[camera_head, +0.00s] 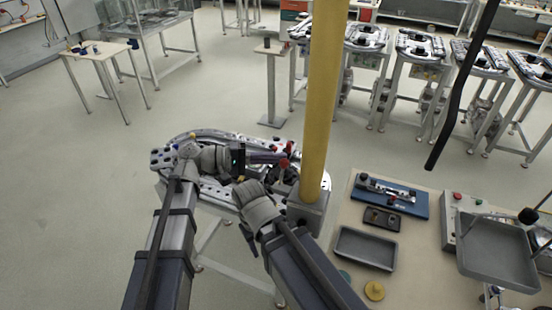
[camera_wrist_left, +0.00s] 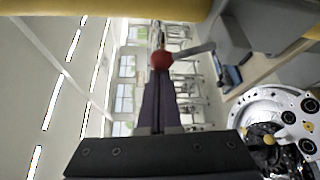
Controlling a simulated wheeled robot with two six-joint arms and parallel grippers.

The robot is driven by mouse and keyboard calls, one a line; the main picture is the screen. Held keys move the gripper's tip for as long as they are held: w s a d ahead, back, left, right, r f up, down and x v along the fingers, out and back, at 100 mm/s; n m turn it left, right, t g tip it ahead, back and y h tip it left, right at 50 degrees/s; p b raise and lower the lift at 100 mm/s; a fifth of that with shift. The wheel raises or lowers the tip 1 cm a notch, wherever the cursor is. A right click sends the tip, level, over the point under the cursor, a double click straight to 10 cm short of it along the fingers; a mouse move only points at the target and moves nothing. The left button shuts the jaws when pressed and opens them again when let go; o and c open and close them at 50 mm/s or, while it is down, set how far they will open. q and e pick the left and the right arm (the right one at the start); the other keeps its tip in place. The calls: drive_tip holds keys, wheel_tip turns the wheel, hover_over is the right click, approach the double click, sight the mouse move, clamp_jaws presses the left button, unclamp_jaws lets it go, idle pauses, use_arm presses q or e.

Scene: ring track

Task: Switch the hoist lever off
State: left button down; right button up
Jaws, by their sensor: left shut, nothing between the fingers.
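The hoist lever has a red ball knob (camera_head: 284,163) and sits just left of the yellow column (camera_head: 318,110). In the left wrist view, the knob (camera_wrist_left: 161,60) is on a thin grey rod that runs right to a grey housing (camera_wrist_left: 228,42). My left gripper (camera_head: 275,158) is shut and empty, with its dark fingertips right at the knob. In the left wrist view, the fingertips (camera_wrist_left: 160,85) overlap the knob's lower edge; I cannot tell whether they touch it. My right gripper (camera_head: 248,238) hangs low left of the column, its fingers mostly hidden.
The ring track (camera_head: 160,160) lies under my left gripper. A bench (camera_head: 410,235) on the right holds a blue fixture (camera_head: 405,205), a grey tray (camera_head: 365,249) and a yellow disc (camera_head: 375,290). A black hanging bar (camera_head: 458,95) is at upper right.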

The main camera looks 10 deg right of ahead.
use_arm(q)
drive_tip(key=shift+s+a, duration=0.1)
drive_tip(key=s+a+m+h+b, duration=0.1)
drive_tip(key=m+b, duration=0.1)
drive_tip(key=s+a+m+g+h+b, duration=0.1)
drive_tip(key=s+m+b, duration=0.1)
drive_tip(key=s+a+r+m+h+b, duration=0.1)
drive_tip(key=m+b, duration=0.1)
drive_tip(key=m, duration=0.1)
drive_tip(key=shift+s+a+h, duration=0.1)
drive_tip(key=shift+s+h, duration=0.2)
drive_tip(key=shift+s, duration=0.05)
drive_tip(key=shift+s+a+f, duration=0.1)
drive_tip(key=shift+s, duration=0.05)
idle(0.4)
idle(0.5)
drive_tip(key=w+d+r+p, duration=0.1)
drive_tip(key=w+r+p, duration=0.2)
drive_tip(key=f+b+v, duration=0.1)
drive_tip(key=b+v, duration=0.3)
drive_tip(key=v, duration=0.6)
drive_tip(key=shift+w+d+f, duration=0.2)
drive_tip(key=shift+w+f, duration=0.05)
drive_tip(key=shift+w, duration=0.05)
